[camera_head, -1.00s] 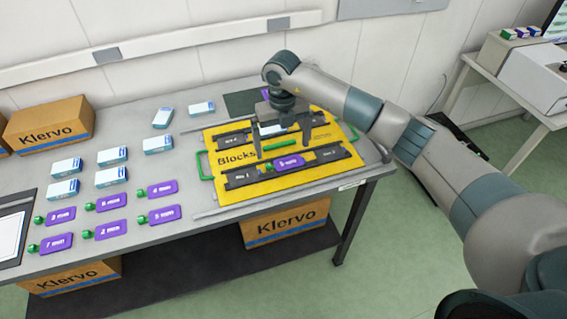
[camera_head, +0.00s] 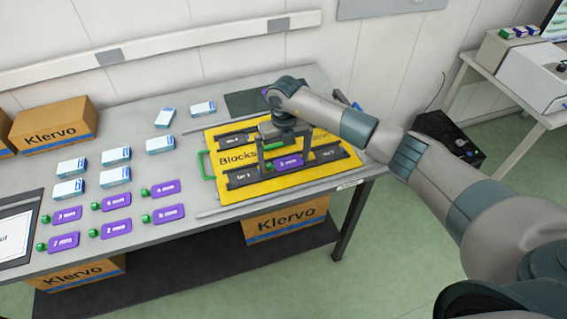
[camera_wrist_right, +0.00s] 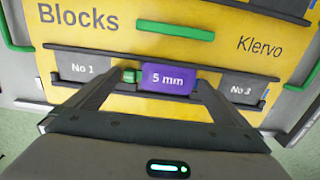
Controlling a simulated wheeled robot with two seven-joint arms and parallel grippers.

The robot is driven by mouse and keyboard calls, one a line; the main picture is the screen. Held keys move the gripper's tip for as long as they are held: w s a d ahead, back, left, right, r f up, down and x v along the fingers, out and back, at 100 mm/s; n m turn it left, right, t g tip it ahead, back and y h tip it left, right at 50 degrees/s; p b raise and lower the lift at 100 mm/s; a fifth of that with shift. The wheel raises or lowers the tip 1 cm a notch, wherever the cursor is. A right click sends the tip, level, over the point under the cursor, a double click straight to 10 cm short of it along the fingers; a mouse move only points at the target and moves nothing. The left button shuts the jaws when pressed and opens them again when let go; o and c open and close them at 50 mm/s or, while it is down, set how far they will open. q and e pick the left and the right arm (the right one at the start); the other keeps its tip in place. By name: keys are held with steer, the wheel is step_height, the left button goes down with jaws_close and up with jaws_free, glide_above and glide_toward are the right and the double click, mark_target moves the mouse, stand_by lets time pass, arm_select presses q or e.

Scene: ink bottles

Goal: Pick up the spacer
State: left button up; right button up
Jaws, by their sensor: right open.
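A purple spacer (camera_head: 290,162) sits in the front rack on the yellow "Blocks" board. In the right wrist view the purple spacer (camera_wrist_right: 168,80) reads "5 mm", has a green knob at its left end, and lies between the "No 1" and "No 3" plates. My right gripper (camera_head: 284,164) is open over the front rack, its fingers pointing down. In the wrist view my right gripper (camera_wrist_right: 160,82) has one finger on each side of the spacer; whether they touch it I cannot tell. My left gripper is out of view.
Several loose purple spacers (camera_head: 117,227) with green knobs lie on the table's left, with white-and-blue boxes (camera_head: 115,177) behind them. The yellow board (camera_head: 240,193) has a back rack and green handles. A cardboard box (camera_head: 54,125) stands at the far left.

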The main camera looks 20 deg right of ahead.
mark_target(284, 163)
steer(key=c, duration=0.5)
steer(key=shift+r, duration=0.1)
steer(key=shift+r+b, duration=0.55)
steer(key=shift+r, duration=0.05)
step_height(284, 163, up, 2)
steer(key=shift+w+r+b, duration=0.1)
steer(key=shift+r+b, duration=0.1)
steer(key=shift+b, duration=0.55)
steer(key=s+r+b, duration=0.1)
steer(key=s+r, duration=0.1)
steer(key=s, duration=0.2)
steer(key=s+d+r+b, duration=0.1)
steer(key=s+r, duration=0.1)
steer(key=s, duration=0.2)
steer(key=s+r+b, duration=0.1)
steer(key=s+r, duration=0.2)
steer(key=shift+s+d+r, duration=0.1)
steer(key=shift+s+d, duration=0.1)
steer(key=shift+s, duration=0.2)
